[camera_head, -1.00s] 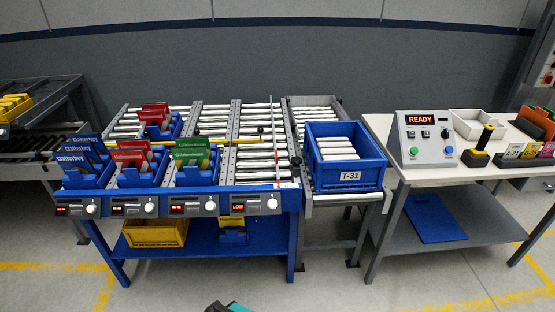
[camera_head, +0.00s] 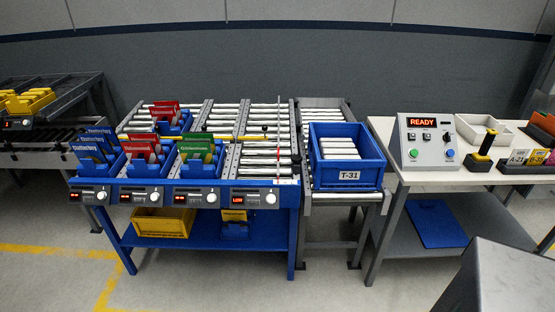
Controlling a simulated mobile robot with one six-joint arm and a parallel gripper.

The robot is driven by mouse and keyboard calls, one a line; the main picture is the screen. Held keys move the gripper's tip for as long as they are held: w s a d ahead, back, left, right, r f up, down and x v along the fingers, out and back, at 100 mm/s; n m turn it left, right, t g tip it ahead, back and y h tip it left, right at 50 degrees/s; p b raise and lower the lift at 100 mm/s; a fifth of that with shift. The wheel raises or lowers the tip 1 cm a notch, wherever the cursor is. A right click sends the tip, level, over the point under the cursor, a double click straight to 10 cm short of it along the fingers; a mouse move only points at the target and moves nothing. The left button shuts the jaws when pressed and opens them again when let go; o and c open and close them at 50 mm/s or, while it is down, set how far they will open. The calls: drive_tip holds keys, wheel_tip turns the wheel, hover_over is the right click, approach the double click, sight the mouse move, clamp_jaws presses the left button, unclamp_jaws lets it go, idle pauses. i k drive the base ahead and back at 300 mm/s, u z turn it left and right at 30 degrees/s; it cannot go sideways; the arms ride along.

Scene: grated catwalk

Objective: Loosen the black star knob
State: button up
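A small dark knob-like part (camera_head: 296,159) sits on the grey side rail at the right of the blue-framed roller rack. It may be the black star knob, but it is too small to make out its shape. A thin upright rod with red marks (camera_head: 278,140) stands just left of it. A yellow bar (camera_head: 235,137) runs across the rollers, with small dark ends that are also too small to tell. My gripper is not in view.
A blue bin labelled T-31 (camera_head: 347,176) sits on the roller lane right of the rack. A white table (camera_head: 387,130) holds a control box reading READY (camera_head: 427,141). A grey block (camera_head: 500,282) fills the lower right corner. The floor before the rack is clear.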

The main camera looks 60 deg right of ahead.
sight(297, 158)
drive_tip(key=u, duration=0.55)
drive_tip(key=k, duration=1.35)
drive_tip(key=z, duration=1.15)
drive_tip(key=i, duration=0.3)
drive_tip(key=u, duration=0.4)
